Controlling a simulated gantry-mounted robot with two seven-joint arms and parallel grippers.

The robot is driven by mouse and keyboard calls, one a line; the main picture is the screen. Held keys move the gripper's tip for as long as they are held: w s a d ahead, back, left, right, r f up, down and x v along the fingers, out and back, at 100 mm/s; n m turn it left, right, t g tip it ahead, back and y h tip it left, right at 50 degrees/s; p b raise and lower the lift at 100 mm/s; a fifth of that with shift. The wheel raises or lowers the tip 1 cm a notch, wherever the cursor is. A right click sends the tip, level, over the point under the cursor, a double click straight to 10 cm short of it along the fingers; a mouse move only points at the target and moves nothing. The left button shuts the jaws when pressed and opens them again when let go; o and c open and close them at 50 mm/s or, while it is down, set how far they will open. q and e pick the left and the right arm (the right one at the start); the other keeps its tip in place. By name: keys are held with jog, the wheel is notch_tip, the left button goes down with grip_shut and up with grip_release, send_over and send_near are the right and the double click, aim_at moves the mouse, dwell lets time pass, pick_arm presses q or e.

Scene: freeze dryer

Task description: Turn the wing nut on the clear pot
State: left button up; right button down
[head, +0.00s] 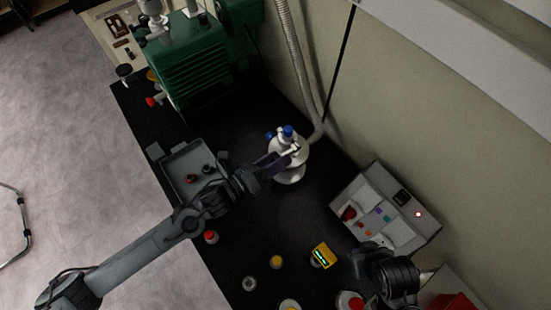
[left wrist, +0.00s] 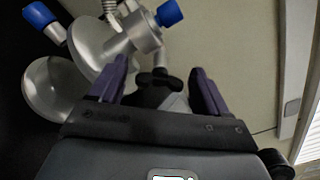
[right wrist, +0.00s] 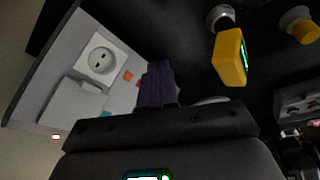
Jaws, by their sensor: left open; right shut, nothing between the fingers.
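The clear pot (head: 289,172) stands on the black bench by the wall, with blue knobs (head: 288,131) on its top. In the left wrist view its pale, glassy body (left wrist: 55,88) and metal fitting are at upper left. A dark wing nut (left wrist: 158,78) with two lobes shows ahead, between the purple fingers of my left gripper (left wrist: 158,86). That gripper (head: 276,163) is open at the pot's left side; contact with the nut cannot be told. My right gripper (right wrist: 157,84) is shut and empty, above the bench near the grey control box.
A grey control box (head: 378,207) stands against the wall. A yellow meter (head: 323,255) and several small jars are near the bench's front. The green pump (head: 190,62) stands behind, and a hose (head: 293,60) runs along the wall.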

pick_arm(q)
jog(key=v, duration=1)
jog(key=shift+s+a, duration=0.25)
jog(key=shift+a, duration=0.05)
jog(key=shift+c, duration=0.4)
